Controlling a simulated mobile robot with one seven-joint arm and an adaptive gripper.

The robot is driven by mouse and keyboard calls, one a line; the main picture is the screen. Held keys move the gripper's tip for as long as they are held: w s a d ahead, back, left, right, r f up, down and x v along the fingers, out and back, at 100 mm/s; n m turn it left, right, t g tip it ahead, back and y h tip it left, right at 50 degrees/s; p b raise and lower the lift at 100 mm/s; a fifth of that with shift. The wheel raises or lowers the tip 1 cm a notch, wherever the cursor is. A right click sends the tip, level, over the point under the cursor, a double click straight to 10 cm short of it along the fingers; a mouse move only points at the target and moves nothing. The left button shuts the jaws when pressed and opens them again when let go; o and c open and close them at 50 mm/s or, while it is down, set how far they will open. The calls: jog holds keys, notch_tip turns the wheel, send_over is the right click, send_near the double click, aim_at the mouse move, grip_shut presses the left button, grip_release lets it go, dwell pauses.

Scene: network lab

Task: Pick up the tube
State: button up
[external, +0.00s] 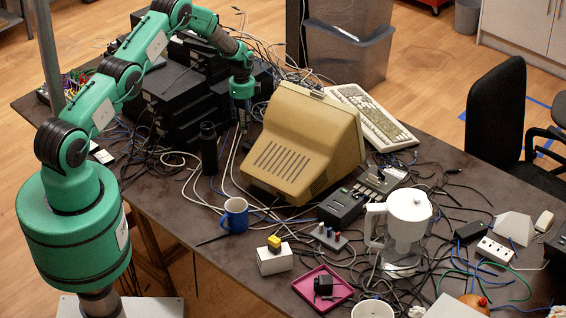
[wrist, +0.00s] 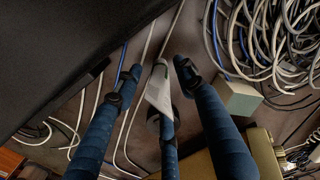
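My gripper (wrist: 158,68) has dark blue fingers with black tips. In the wrist view the left and right fingers stand apart, with a third finger between them at the bottom. A pale, tapered piece (wrist: 157,92) shows beside the middle finger, between the outer two. It may be the tube, but I cannot tell for sure, nor whether any finger touches it. In the external view my gripper (external: 242,98) points down behind the beige monitor, beside the black equipment. Its fingertips are hard to make out there, and no tube can be made out.
A beige monitor (external: 305,145) stands right of my gripper, with stacked black equipment (external: 185,100) on the left. Loose cables (wrist: 275,40) crowd the tabletop. A pale box (wrist: 238,97) lies close to the right finger. A black bottle (external: 209,148) and blue mug (external: 235,214) stand nearer the front.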

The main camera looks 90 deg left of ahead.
aim_at(243, 111)
dwell(0.3)
grip_shut()
jog(key=shift+r, duration=0.15)
jog(key=shift+r, duration=1.75)
jog(key=s+d+r, duration=0.1)
jog(key=s+d, duration=0.8)
jog(key=d, duration=0.3)
jog(key=shift+s+d+b, duration=0.2)
jog(key=shift+d+b, duration=0.15)
jog(key=shift+d, duration=0.05)
jog(key=shift+r, duration=0.1)
